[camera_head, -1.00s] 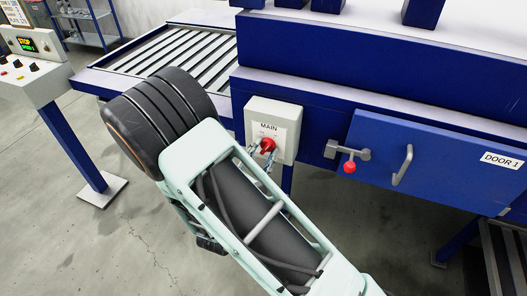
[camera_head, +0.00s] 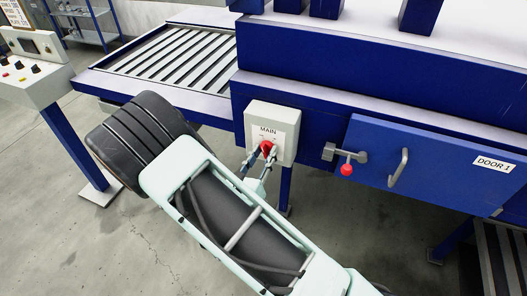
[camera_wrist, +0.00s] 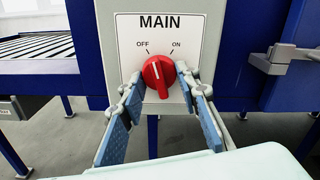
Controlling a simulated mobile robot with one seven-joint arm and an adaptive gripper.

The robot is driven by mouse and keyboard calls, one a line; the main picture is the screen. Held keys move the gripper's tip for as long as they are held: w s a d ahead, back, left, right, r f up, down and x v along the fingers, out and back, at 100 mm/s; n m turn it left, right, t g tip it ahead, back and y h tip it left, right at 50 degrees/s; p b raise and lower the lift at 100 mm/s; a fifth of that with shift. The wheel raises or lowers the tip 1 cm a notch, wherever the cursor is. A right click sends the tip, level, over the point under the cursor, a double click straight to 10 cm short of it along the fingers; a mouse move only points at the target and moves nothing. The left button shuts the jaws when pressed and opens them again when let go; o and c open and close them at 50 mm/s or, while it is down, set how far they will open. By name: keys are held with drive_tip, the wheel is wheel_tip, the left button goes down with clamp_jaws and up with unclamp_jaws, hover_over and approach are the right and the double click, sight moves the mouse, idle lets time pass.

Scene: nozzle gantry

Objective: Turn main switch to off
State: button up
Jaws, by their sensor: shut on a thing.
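The main switch is a red rotary knob (camera_head: 266,147) on a white box (camera_head: 286,119) labelled MAIN, fixed to the blue machine. In the wrist view the red knob (camera_wrist: 157,72) sits below the words OFF and ON. Its white mark points up and slightly left, toward OFF. My gripper (camera_wrist: 160,80) is shut on the knob, with one finger at its left side and one at its right. In the head view my gripper (camera_head: 262,158) reaches the knob from below, and my arm covers the floor in front.
A door (camera_head: 430,163) labelled DOOR 1, with a handle and a red-knobbed latch (camera_head: 346,168), is right of the switch. A roller conveyor (camera_head: 170,55) lies to the left. A control panel (camera_head: 35,70) stands at the far left, its display dark.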

drive_tip(key=shift+n+p, duration=0.45)
drive_tip(key=shift+n, duration=0.85)
drive_tip(key=o, duration=1.2)
drive_tip(key=shift+c, duration=0.2)
drive_tip(key=shift+s, duration=0.15)
drive_tip(key=v, duration=1.1)
drive_tip(key=shift+s, duration=0.4)
drive_tip(key=shift+a, duration=0.1)
